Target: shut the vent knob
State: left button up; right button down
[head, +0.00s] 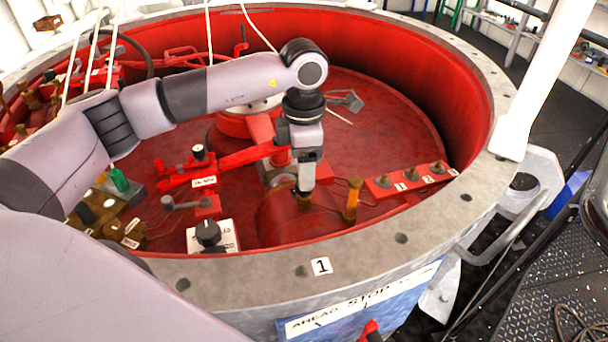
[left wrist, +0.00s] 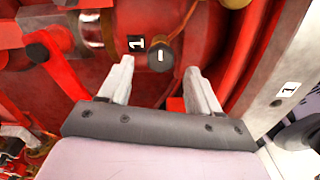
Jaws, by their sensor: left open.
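A small round knob (left wrist: 160,55) with a dark face and a white bar shows in the left wrist view, on a red curved surface beside a label "1" (left wrist: 136,43). I take it for the vent knob. In the head view its brass-coloured side (head: 304,203) shows just under my left gripper (head: 305,187). My left gripper is open and points down at it. In the left wrist view the knob appears just beyond and between the fingertips (left wrist: 160,68); I cannot tell whether they touch it. My right gripper is not in view.
A brass post (head: 353,197) stands right of the knob, near a red strip (head: 412,179) with several numbered knobs. A white plate (head: 227,237) with a black knob lies left. The grey rim (head: 375,238) curves close in front. Red linkages (head: 240,158) stand behind left.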

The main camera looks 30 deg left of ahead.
pick_arm(q)
jog(key=shift+r, duration=1.9)
jog(key=shift+s, duration=0.1)
